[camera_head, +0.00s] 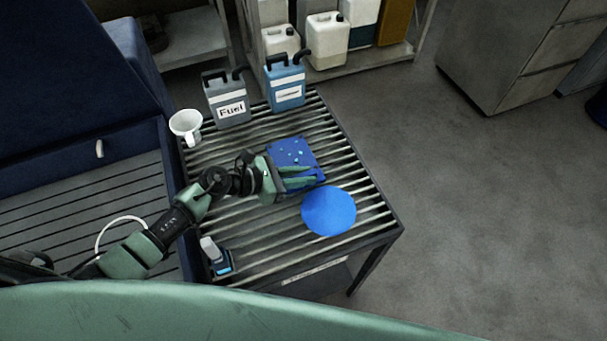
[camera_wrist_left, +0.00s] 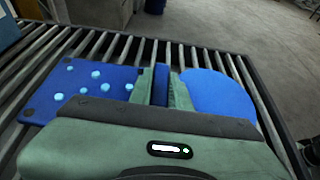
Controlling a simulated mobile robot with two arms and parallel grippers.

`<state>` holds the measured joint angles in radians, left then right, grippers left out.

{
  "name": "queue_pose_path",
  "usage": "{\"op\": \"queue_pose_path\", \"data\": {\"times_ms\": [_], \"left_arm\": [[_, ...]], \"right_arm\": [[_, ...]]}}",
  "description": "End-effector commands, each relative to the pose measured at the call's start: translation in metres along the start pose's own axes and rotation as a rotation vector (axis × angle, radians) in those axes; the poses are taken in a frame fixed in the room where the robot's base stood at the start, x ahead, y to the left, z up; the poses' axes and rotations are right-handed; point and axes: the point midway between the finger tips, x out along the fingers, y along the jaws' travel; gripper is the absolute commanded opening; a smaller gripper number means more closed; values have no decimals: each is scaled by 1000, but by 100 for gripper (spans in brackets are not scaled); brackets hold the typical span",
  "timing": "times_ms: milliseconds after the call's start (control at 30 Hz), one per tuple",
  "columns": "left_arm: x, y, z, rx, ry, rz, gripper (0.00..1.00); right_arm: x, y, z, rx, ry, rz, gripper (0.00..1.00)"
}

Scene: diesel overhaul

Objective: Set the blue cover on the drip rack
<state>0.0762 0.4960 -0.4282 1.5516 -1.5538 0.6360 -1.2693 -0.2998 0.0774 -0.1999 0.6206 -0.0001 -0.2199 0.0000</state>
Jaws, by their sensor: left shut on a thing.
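The slatted metal drip rack (camera_head: 255,262) stands in the middle of the head view. A flat blue cover with pale blue spots (camera_head: 287,148) lies at or just above its slats; it also shows at left in the left wrist view (camera_wrist_left: 115,75). My left gripper (camera_head: 312,177) is over its near part, fingers pointing right, shut on a narrow upright blue piece (camera_wrist_left: 160,85), which looks like part of this cover. The fingers hide the join. A plain round blue disc (camera_head: 329,211) lies just beyond the fingers, towards the rack's front right. My right gripper is not in view.
A grey fuel can (camera_head: 226,108), a blue can (camera_head: 285,90) and a white cup or funnel (camera_head: 186,124) stand along the rack's back. A small blue-and-grey object (camera_head: 215,258) stands at its front left. A dark blue bin (camera_head: 80,178) adjoins the left side. Open floor lies right.

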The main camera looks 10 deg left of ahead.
Motion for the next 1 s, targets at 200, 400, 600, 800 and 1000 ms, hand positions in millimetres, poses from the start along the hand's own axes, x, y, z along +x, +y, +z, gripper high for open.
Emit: {"op": "queue_pose_path", "data": {"times_ms": [200,400,600,800,1000], "left_arm": [[1,0,-2,0,0,0,38],[1,0,-2,0,0,0,40],[-1,0,2,0,0,0,40],[-31,0,-4,4,5,0,40],[-75,0,-5,1,5,1,40]], "right_arm": [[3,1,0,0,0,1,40],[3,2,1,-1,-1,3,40],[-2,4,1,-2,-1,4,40],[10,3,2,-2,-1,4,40],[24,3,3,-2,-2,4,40]]}}
